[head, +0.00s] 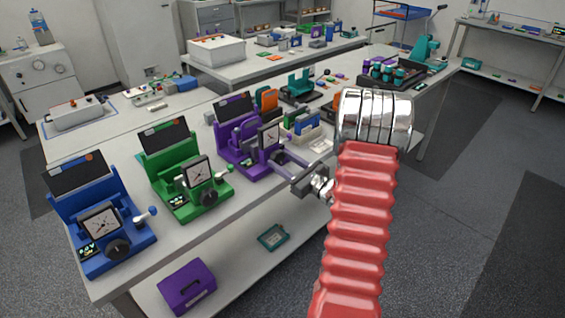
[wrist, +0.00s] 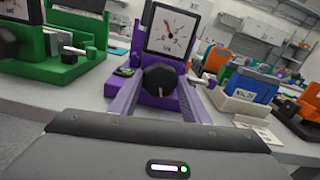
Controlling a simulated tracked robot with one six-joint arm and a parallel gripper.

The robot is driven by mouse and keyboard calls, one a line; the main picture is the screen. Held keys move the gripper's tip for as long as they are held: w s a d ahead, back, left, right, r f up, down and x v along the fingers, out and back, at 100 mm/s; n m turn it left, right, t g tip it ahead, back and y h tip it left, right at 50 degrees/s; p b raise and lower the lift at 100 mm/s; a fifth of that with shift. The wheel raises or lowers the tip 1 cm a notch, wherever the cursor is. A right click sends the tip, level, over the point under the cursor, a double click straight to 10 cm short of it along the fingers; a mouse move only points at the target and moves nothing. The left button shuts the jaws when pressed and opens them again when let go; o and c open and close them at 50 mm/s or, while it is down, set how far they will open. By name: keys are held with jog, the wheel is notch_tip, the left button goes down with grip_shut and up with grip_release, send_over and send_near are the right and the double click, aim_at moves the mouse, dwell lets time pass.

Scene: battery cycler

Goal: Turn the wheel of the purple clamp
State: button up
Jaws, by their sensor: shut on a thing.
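The purple clamp (head: 233,158) stands on the bench, with a dark screen behind and a white dial (head: 269,137) at its front. It also shows in the wrist view (wrist: 189,101). Its black wheel (wrist: 160,80) sits below the dial in the wrist view, between the two fingers of my gripper (wrist: 160,88). The fingers are shut on the wheel from both sides; the exact contact is hard to see. In the head view my gripper (head: 272,158) reaches in from the right, and the wheel is largely hidden behind it.
A green clamp (head: 175,178) and a blue clamp (head: 78,215) stand to the left on the same bench. Small coloured boxes (head: 302,122) and a teal device (head: 301,83) lie beyond the purple clamp. A purple case (head: 187,287) rests on the shelf below.

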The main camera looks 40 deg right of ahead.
jog(key=shift+n, duration=0.4)
jog(key=o, duration=1)
jog(key=shift+o, duration=0.2)
jog(key=shift+s, duration=0.1)
jog(key=s, duration=1.3)
jog(key=shift+s+d, duration=0.15)
jog(key=shift+s, duration=0.15)
